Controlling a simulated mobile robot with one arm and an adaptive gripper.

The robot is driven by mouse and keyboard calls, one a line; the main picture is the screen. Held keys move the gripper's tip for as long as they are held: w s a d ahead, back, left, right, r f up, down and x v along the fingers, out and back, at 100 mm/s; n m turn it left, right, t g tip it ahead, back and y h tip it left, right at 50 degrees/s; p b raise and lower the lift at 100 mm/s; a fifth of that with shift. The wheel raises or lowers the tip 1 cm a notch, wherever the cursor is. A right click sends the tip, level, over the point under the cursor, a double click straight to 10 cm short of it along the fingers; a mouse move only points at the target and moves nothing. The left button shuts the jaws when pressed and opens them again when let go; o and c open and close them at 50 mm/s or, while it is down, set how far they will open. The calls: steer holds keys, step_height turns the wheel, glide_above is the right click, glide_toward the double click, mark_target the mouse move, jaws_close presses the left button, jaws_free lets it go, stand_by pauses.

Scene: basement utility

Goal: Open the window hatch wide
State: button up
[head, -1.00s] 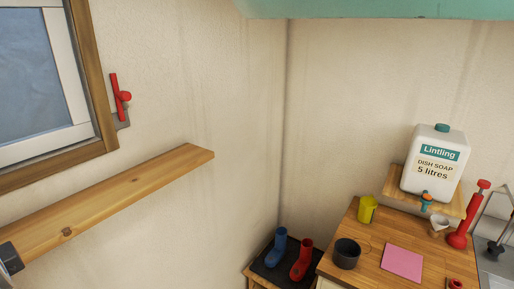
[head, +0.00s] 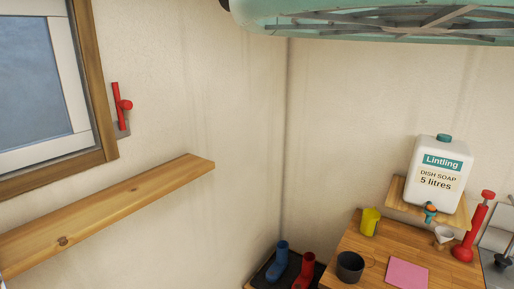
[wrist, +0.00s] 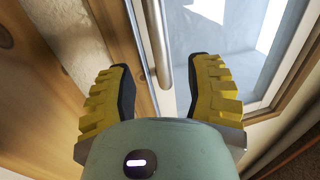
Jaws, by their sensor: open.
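The window hatch (head: 35,75) is at the left edge of the head view: a bluish pane in a white sash, inside a brown wooden frame (head: 100,105). Only its right part shows, and I cannot tell whether it stands ajar. In the wrist view the white sash (wrist: 190,20) and pane (wrist: 225,35) fill the upper right. A silver bar handle (wrist: 160,45) runs down between my fingers. My gripper (wrist: 160,90) has yellow ridged fingers with dark pads, spread apart on either side of the bar's lower end, not closed on it. The gripper is outside the head view.
A red lever (head: 121,105) is on the wall right of the window. A wooden shelf (head: 130,195) juts out below. A teal object (head: 380,15) hangs across the top. A worktop (head: 375,245) with a soap canister (head: 440,175) and boots (head: 279,258) are to the right.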

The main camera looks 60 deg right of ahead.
steer(key=w+p, duration=0.1)
steer(key=w, duration=0.1)
steer(key=w+r+p, duration=0.1)
steer(key=w+p, duration=0.2)
steer(key=shift+w+a+r+p, duration=0.3)
steer(key=shift+w+r+p, duration=0.1)
steer(key=shift+w+d+f+p, duration=0.1)
steer(key=shift+w+d+p, duration=0.15)
steer(key=shift+w+p, duration=0.25)
steer(key=shift+d+f, duration=0.1)
steer(key=shift+o, duration=0.5)
jaws_close()
